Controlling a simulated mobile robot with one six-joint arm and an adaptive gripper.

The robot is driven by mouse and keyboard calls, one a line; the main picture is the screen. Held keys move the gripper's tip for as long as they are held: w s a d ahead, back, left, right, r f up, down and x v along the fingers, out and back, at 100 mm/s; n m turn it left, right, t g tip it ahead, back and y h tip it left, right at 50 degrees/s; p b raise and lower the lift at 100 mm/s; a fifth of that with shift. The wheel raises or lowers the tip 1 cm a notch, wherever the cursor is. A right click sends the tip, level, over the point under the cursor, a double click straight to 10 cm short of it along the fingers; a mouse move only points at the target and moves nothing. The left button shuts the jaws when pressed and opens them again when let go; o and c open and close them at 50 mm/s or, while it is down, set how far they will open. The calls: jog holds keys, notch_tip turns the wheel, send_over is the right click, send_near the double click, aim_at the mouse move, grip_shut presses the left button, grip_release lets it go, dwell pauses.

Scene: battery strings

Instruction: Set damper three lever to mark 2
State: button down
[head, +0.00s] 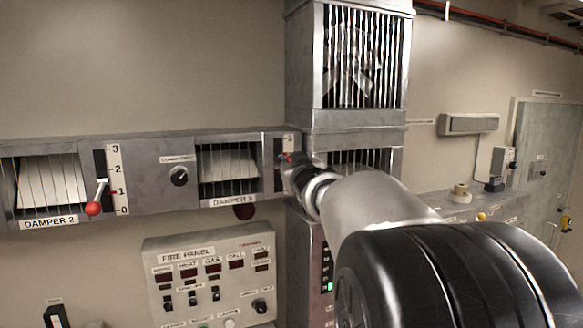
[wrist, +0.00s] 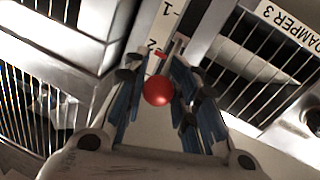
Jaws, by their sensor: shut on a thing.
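The damper three lever has a red ball knob (wrist: 158,92), which sits between the blue-padded fingers of my gripper (wrist: 160,100) in the wrist view. My gripper is shut on it. A white scale strip (wrist: 143,62) runs beside the lever slot, with 1 and 2 readable. A small red pointer is at or very near the 2 mark; the exact alignment is hard to tell. In the head view, my gripper (head: 293,172) covers most of the damper three scale, leaving the 3 visible above. The DAMPER 3 label (wrist: 287,22) shows upside down in the wrist view.
Damper 2's lever with a red knob (head: 93,208) is at left, its pointer near 1. A rotary knob (head: 179,176) lies between the dampers. The fire panel (head: 210,275) is below. A barred metal column (head: 296,60) stands close beside my gripper.

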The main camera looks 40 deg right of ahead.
jog(key=shift+a+r, duration=0.1)
jog(key=shift+r, duration=0.5)
jog(key=c, duration=1.7)
grip_release()
jog(key=o, duration=0.4)
jog(key=shift+s+a+f, duration=0.15)
jog(key=shift+s+a, duration=0.05)
jog(key=shift+s, duration=0.05)
jog(key=shift+w+d+f, duration=0.15)
jog(key=shift+d+f, duration=0.05)
jog(key=v, duration=0.7)
jog(key=shift+f, duration=0.1)
